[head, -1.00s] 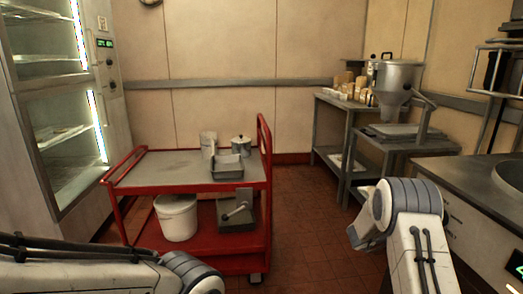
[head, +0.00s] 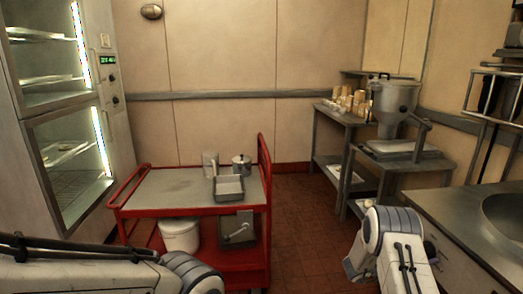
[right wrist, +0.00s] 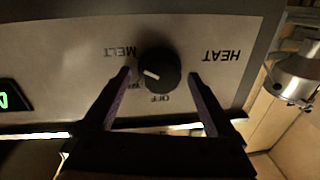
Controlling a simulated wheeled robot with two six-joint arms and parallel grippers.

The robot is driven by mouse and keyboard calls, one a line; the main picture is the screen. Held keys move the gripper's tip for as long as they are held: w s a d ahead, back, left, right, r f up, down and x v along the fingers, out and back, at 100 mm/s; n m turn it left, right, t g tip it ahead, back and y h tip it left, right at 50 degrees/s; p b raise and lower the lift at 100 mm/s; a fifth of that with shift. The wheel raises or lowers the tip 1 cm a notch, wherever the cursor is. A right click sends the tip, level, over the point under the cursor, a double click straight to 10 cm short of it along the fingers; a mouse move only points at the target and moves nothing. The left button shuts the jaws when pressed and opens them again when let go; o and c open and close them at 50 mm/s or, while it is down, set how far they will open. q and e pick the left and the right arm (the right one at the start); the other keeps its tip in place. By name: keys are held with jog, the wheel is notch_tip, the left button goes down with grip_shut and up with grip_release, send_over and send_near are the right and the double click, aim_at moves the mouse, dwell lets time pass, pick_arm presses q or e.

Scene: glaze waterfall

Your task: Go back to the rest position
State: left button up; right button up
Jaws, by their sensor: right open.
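My right gripper (right wrist: 160,76) is open in the right wrist view. Its two fingers stand apart on either side of a black knob (right wrist: 160,62), with a gap to the knob on each side. The knob sits on a grey panel (right wrist: 205,70) with upside-down labels MELT, OFF and HEAT; another label is partly hidden by a finger. The knob's white mark points left. In the head view my right arm is at the lower right, its fingers not clearly visible. My left arm enters at the lower left, and its gripper is out of view.
A red cart (head: 118,200) with pans and pots stands ahead on the left. A glass-door cabinet (head: 120,150) is at far left. A table with a hopper (head: 395,103) and a counter with a round basin (head: 507,212) are on the right. Tiled floor (head: 305,215) is free between.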

jog(key=shift+n+p, duration=0.35)
jog(key=shift+n, duration=0.45)
